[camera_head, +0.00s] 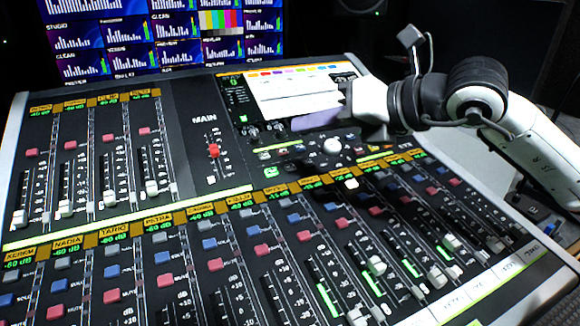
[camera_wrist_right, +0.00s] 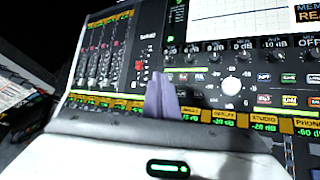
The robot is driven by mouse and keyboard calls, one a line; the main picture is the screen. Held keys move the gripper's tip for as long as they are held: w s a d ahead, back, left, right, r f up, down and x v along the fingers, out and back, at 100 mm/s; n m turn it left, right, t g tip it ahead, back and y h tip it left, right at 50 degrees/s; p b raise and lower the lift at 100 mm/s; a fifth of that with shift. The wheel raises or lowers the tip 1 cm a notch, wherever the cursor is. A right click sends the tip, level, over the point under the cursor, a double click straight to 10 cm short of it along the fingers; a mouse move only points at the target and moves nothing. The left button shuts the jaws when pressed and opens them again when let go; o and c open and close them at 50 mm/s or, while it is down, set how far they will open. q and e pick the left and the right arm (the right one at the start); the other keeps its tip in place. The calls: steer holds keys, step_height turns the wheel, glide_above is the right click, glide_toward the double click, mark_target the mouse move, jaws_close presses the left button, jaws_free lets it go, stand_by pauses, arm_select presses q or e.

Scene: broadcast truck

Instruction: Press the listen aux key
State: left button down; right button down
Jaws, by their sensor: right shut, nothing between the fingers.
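The mixing console (camera_head: 200,120) fills most of the head view. Its centre section has a screen, small knobs, a large white knob (camera_head: 332,146) and rows of small keys (camera_head: 272,172). The labels are too small for me to tell which is the listen aux key. My right gripper (camera_head: 298,123) is shut and empty, over the centre section just below the screen. In the right wrist view its purple-grey fingers (camera_wrist_right: 161,82) point at the panel left of the white knob (camera_wrist_right: 232,85) and the small keys (camera_wrist_right: 264,100). I cannot tell whether the fingertips touch. My left gripper is not in view.
Channel strips with faders and red and blue buttons cover the left and front. Monitors (camera_head: 150,35) stand behind the console. My right arm covers part of the console's right side.

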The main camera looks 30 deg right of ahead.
mark_target(290, 168)
steer(key=w+f+b, duration=0.1)
steer(key=f, duration=0.1)
steer(key=w+f+b, duration=0.1)
steer(key=f, duration=0.1)
steer(key=f+b, duration=0.1)
steer(key=f, duration=0.1)
steer(key=shift+w+f, duration=0.3)
steer(key=shift+w, duration=0.1)
steer(key=shift+w+f+b, duration=0.2)
steer(key=shift+f+b, duration=0.1)
steer(key=shift+f, duration=0.15)
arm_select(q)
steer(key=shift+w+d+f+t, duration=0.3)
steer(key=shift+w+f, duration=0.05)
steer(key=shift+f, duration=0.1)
arm_select(e)
steer(key=shift+w+d, duration=0.1)
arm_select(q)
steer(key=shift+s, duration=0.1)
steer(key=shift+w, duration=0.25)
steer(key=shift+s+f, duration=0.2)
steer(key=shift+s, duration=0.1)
arm_select(e)
steer(key=shift+w+f+b, duration=0.1)
steer(key=shift+f+b, duration=0.35)
steer(key=shift+b, duration=0.05)
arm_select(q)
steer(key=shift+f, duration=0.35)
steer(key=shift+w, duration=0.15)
